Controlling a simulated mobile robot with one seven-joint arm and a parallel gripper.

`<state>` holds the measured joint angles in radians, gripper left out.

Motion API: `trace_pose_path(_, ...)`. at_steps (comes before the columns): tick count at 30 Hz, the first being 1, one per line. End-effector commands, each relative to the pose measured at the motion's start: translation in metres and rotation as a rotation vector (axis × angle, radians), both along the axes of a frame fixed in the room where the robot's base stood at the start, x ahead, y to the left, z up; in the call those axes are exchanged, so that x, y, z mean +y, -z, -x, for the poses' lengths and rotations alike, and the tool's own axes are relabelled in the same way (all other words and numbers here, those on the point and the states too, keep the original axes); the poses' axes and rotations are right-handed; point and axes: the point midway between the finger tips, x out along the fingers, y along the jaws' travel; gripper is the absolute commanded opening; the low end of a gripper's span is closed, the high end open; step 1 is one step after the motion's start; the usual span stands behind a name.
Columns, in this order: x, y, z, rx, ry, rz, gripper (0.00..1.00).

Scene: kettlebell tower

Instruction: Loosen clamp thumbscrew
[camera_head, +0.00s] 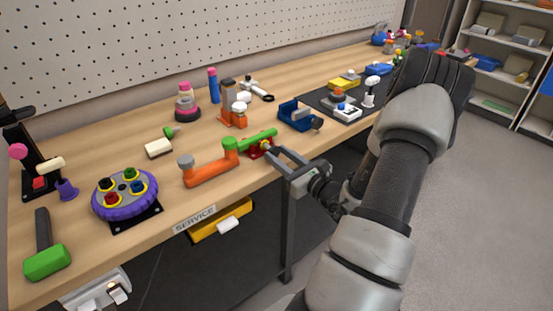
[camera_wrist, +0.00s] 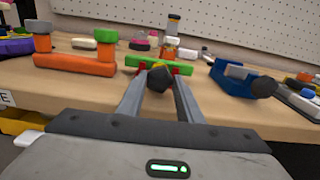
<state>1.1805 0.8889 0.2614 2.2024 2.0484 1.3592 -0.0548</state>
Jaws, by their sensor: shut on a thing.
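A small red clamp (camera_head: 256,153) sits at the front edge of the workbench, against a green bar (camera_head: 259,135). In the wrist view, the clamp's dark thumbscrew (camera_wrist: 159,79) points towards me, with a bit of yellow behind its head. My gripper (camera_head: 272,150) reaches the clamp from the front right. In the wrist view my gripper (camera_wrist: 159,82) has one finger on each side of the thumbscrew and is shut on it. The thumbscrew hides the middle of the clamp, and small red parts show beside it.
An orange pipe piece (camera_head: 210,174) lies just left of the clamp. A blue vise-like block (camera_head: 295,115) stands to its right. A purple wheel (camera_head: 125,193) and a green mallet (camera_head: 47,260) lie further left. A yellow drawer (camera_head: 222,219) shows below the bench edge.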

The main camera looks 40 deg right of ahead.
Motion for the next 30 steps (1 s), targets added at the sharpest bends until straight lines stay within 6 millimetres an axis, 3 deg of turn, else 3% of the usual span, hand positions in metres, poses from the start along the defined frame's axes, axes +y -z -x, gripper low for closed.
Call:
trace_pose_path(1, 0.003, 0.008, -0.001, -0.010, -0.006, 0.095, 0.06)
trace_pose_path(5, 0.003, 0.006, -0.001, -0.028, -0.007, 0.312, 0.06)
trace_pose_path(6, 0.003, 0.000, 0.000, -0.027, -0.006, 0.308, 0.38)
trace_pose_path(8, 0.003, 0.000, 0.000, -0.025, -0.005, 0.303, 0.47)
trace_pose_path(17, 0.001, 0.000, 0.001, -0.024, -0.003, 0.300, 0.47)
trace_pose_path(30, -0.003, 0.000, 0.050, -0.024, -0.001, 0.299, 0.47)
